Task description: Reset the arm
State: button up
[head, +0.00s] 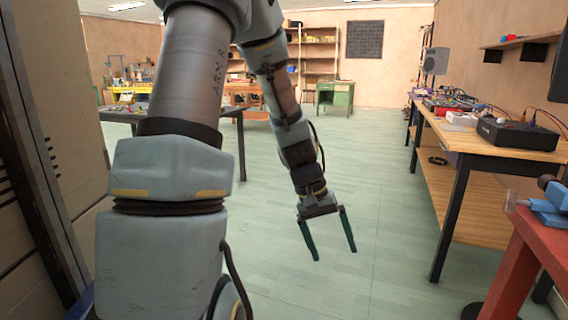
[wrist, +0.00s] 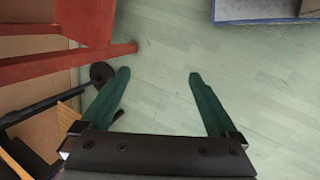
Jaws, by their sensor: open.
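My gripper (head: 334,254) hangs from my bent arm in the middle of the head view, pointing down over bare floor. Its two dark green fingers are spread apart with nothing between them. In the wrist view my gripper (wrist: 160,75) is also open and empty, with the pale green plank floor (wrist: 165,115) visible between the fingers. My arm blocks part of the left side of the head view.
A wooden workbench (head: 465,140) with electronics and a black box (head: 517,133) runs along the right. A red table (head: 520,262) with a blue tool stands at near right. The central floor is clear.

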jog(key=s+a+r+n+t+y, duration=0.1)
jog(key=a+r+t+y, duration=0.15)
jog(key=a, duration=0.65)
jog(key=s+a+r+t+y, duration=0.1)
jog(key=s+a+r+t, duration=0.15)
jog(key=a, duration=0.65)
notch_tip(320, 180, up, 14)
jog(key=g+p, duration=0.1)
jog(key=p, duration=1.3)
jog(key=shift+w+d, duration=0.25)
jog(key=shift+w, duration=0.2)
jog(key=shift+r, duration=0.1)
